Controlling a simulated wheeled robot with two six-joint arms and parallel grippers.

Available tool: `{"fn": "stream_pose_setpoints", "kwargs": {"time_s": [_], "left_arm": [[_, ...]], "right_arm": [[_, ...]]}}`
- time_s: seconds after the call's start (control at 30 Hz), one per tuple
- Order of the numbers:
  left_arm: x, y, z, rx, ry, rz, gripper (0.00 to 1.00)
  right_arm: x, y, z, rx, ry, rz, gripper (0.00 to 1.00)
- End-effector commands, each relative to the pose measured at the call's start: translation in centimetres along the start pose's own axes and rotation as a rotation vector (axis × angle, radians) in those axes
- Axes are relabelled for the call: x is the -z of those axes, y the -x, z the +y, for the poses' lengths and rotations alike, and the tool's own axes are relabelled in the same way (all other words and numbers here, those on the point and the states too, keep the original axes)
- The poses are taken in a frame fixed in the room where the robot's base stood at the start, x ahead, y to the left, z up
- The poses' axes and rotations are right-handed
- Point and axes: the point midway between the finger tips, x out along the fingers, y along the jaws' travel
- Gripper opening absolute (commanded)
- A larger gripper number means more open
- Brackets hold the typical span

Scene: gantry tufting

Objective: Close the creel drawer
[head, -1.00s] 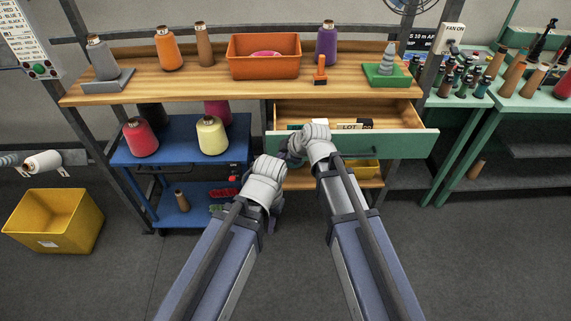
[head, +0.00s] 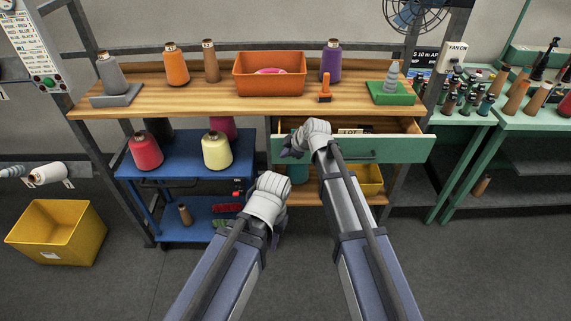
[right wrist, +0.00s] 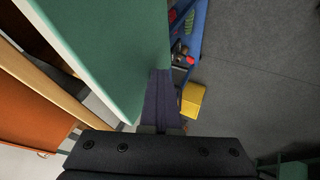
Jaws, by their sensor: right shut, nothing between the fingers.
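The creel drawer (head: 405,149) is partly open under the wooden bench, its green front standing out from the bench edge. A box labelled LOT (head: 350,131) shows inside. My right gripper (head: 290,151) is at the left part of the drawer front. In the right wrist view its fingers (right wrist: 164,98) are shut and empty, against or very close to the green front (right wrist: 115,50). My left gripper (head: 277,232) hangs lower, left of the drawer; its fingers are mostly hidden by the wrist.
The bench top (head: 215,99) holds cones, an orange bin (head: 270,84) and a green stand (head: 392,96). A blue cart (head: 180,167) with yarn cones stands left of the drawer. Open floor lies in front.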

Motion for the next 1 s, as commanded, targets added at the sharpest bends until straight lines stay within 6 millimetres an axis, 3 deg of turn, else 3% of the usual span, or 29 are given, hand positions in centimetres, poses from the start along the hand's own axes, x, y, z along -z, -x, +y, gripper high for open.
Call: {"fn": "stream_pose_setpoints", "kwargs": {"time_s": [0.03,0.1,0.4,0.63,1.0], "left_arm": [[0.0,0.0,0.0,0.0,0.0,0.0,0.34],[0.0,0.0,0.0,0.0,0.0,0.0,0.34],[0.0,0.0,0.0,0.0,0.0,0.0,0.34],[0.0,0.0,0.0,0.0,0.0,0.0,0.34],[0.0,0.0,0.0,0.0,0.0,0.0,0.34]], "right_arm": [[0.1,-1.0,1.8,-0.001,0.0,0.0,0.0],[0.1,-1.8,3.2,-0.001,-0.001,0.0,0.0],[0.0,-4.4,8.3,-0.001,-0.001,0.0,0.0],[0.0,-5.5,10.3,0.0,-0.001,0.0,0.0],[0.0,-5.8,11.0,-0.005,-0.001,0.001,0.0]]}}
